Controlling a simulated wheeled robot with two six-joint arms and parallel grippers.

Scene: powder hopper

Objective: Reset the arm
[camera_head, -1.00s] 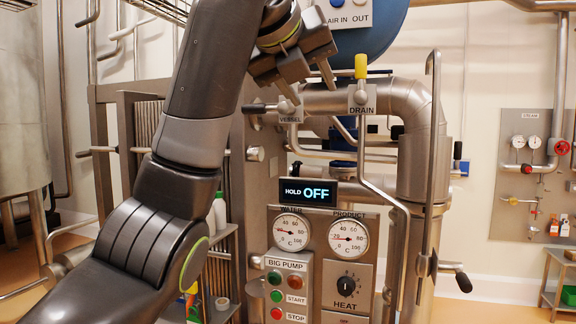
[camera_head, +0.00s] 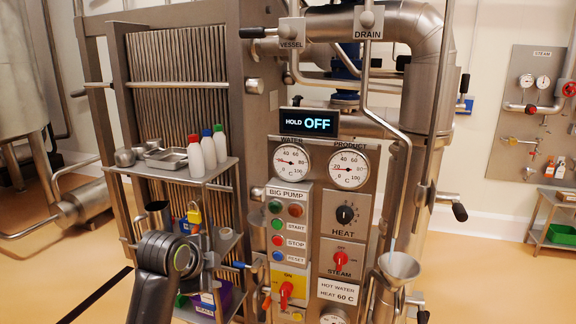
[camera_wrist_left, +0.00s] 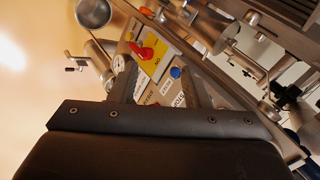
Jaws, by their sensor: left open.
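My left arm (camera_head: 158,262) shows low at the left of the head view, in front of the shelves. Its dark, rounded joint is raised near the lower shelf, and I cannot make out the fingertips there. In the left wrist view, my left gripper (camera_wrist_left: 158,78) has its two fingers apart, with nothing between them. The fingers point toward the control panel, with the yellow plate and red knob (camera_wrist_left: 147,53) showing beyond the gap. I cannot tell how far the fingers are from the panel. My right gripper is in neither view.
The control panel (camera_head: 325,210) has gauges, buttons and red knobs. A shelf (camera_head: 185,176) holds several bottles and steel vessels. A metal funnel (camera_head: 398,268) stands right of the panel. A steam board (camera_head: 530,110) hangs at the right. The floor (camera_head: 490,270) at right is clear.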

